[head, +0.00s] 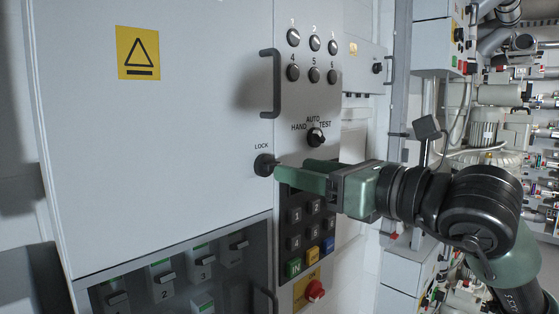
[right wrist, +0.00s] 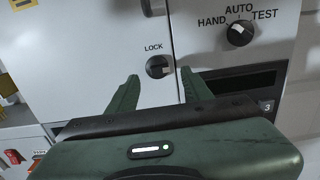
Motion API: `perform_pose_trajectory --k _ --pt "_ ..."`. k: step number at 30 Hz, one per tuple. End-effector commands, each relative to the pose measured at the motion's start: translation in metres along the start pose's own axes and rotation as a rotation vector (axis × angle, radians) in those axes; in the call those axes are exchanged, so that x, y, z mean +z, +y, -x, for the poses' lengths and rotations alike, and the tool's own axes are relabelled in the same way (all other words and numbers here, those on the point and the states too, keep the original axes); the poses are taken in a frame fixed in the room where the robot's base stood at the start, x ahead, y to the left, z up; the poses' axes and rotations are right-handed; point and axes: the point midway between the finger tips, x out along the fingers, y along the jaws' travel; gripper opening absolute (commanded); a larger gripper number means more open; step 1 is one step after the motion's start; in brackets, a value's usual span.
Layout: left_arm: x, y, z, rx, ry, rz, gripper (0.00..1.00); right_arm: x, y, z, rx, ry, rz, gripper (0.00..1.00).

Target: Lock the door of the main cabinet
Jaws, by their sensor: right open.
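The main cabinet door (head: 150,140) is a large light grey panel with a yellow warning sign, and it looks shut. A black round lock knob (head: 264,165) sits under the word LOCK at the door's right edge. My left gripper is not in view.
A black door handle (head: 268,83) stands out above the lock. A HAND/AUTO/TEST selector (head: 316,137) and several numbered buttons are to the right. A keypad (head: 307,222) and red knob (head: 315,290) lie below my right gripper. A switch compartment (head: 185,275) is below the door.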

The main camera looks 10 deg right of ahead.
Motion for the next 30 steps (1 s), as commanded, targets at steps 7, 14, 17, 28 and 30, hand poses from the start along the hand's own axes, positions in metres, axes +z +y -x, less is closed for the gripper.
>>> perform_pose_trajectory --k 7,14,17,28,30 --pt "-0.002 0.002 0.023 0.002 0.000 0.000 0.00 0.003 0.001 -0.040 0.004 0.002 -0.004 0.50" --pt "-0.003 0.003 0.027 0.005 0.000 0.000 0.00 0.000 0.001 -0.054 0.004 0.001 -0.002 0.50" --pt "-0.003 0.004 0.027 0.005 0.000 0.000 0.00 0.000 0.001 -0.055 0.004 0.000 -0.002 0.50" --pt "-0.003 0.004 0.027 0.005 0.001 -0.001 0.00 0.000 0.000 -0.054 0.002 0.000 -0.002 0.00" --pt "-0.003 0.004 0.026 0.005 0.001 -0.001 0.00 0.000 0.000 -0.054 0.001 0.000 0.000 0.00"
